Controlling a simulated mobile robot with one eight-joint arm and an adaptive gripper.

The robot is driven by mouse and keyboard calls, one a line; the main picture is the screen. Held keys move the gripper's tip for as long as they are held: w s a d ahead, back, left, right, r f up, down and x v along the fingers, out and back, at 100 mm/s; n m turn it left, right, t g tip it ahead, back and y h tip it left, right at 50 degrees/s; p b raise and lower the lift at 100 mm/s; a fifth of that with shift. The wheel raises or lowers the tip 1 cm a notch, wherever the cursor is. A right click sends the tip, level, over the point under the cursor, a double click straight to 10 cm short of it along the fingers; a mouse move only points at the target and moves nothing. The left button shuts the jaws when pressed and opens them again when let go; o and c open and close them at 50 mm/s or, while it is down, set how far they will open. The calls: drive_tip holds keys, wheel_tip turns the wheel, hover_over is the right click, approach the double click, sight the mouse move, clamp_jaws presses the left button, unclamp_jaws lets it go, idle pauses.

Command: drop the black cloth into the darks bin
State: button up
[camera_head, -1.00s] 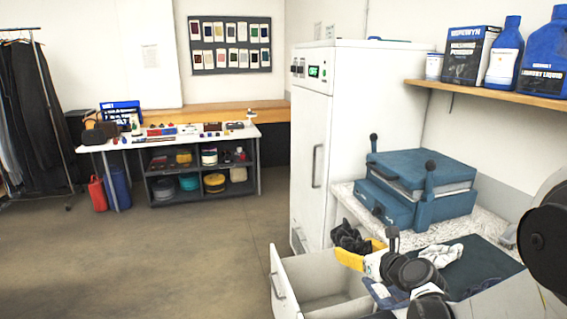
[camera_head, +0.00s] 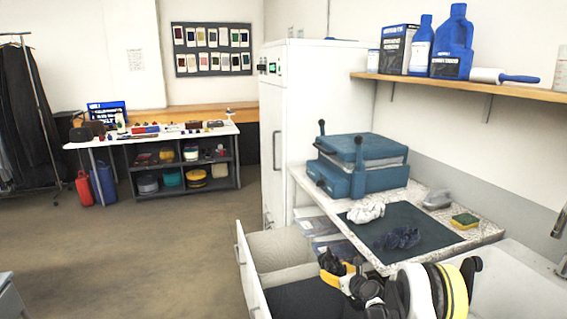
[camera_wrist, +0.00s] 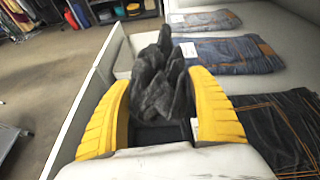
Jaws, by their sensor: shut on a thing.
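The black cloth (camera_wrist: 157,88) is crumpled and held between the two yellow fingers of my gripper (camera_wrist: 162,110) in the wrist view. It bulges out beyond the fingertips. In the head view, my gripper (camera_head: 338,270) is above the right side of an open white drawer (camera_head: 244,262), and the cloth is mostly hidden by my arm. No bin is clearly marked as the darks bin in these frames.
Folded dark jeans (camera_wrist: 232,56) lie in pale compartments to the right of the cloth. A counter (camera_head: 470,238) carries a dark mat, white cloth (camera_head: 366,212), dark blue cloth (camera_head: 398,238), sponge (camera_head: 464,221) and blue press (camera_head: 358,165). The floor at left is open.

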wheel_tip(320, 180, down, 6)
drive_tip(key=b, duration=0.2)
drive_tip(key=o, duration=0.9)
drive_tip(key=shift+f, duration=0.1)
drive_tip(key=v, duration=1.2)
